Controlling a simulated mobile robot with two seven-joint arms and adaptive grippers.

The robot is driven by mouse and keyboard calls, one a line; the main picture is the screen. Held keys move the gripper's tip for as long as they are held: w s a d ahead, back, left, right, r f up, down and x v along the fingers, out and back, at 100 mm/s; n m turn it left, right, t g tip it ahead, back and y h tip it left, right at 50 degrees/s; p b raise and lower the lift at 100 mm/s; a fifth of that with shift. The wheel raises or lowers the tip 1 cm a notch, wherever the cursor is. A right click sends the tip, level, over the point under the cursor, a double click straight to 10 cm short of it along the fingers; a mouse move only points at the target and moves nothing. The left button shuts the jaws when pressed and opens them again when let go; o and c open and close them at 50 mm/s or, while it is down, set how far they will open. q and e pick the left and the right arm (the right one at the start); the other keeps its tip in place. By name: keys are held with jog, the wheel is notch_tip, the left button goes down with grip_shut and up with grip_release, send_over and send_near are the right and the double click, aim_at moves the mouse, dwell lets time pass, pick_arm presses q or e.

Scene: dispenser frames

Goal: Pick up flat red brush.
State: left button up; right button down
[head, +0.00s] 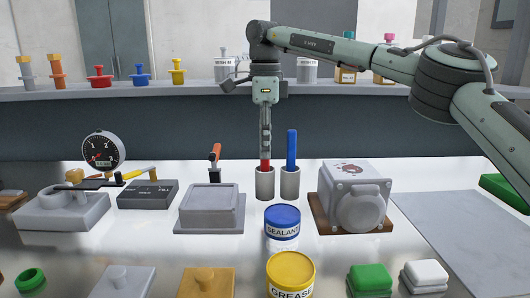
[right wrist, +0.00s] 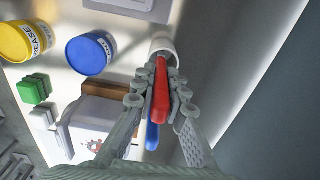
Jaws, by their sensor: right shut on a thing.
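The flat red brush (head: 265,164) stands upright in the left of two grey cylindrical holders (head: 265,184). Only a short red part shows in the head view, between the fingers and the holder's rim; its lower end is hidden inside. My right gripper (head: 265,152) points straight down over that holder and is shut on the red brush. In the right wrist view, the red handle (right wrist: 161,92) lies between the two fingertips (right wrist: 160,86), with the holder's mouth (right wrist: 162,45) beyond. My left gripper is not in view.
A blue brush (head: 291,150) stands in the holder close on the right. A blue sealant can (head: 282,222) and a yellow grease can (head: 291,272) stand in front. A grey motor-like box (head: 345,200) is to the right, a grey square block (head: 209,200) to the left.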

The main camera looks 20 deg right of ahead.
notch_tip(320, 180, up, 10)
jog(key=shift+s, duration=0.2)
pick_arm(q)
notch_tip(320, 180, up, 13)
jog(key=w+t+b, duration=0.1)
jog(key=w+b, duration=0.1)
jog(key=b, duration=0.3)
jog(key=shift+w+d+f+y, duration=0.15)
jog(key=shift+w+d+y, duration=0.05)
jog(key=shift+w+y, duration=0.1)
pick_arm(e)
jog(key=s+a, duration=0.2)
jog(key=s, duration=0.7)
jog(key=s+a, duration=0.3)
jog(key=s, duration=0.6)
jog(key=shift+s+a, duration=0.2)
jog(key=shift+s, duration=0.05)
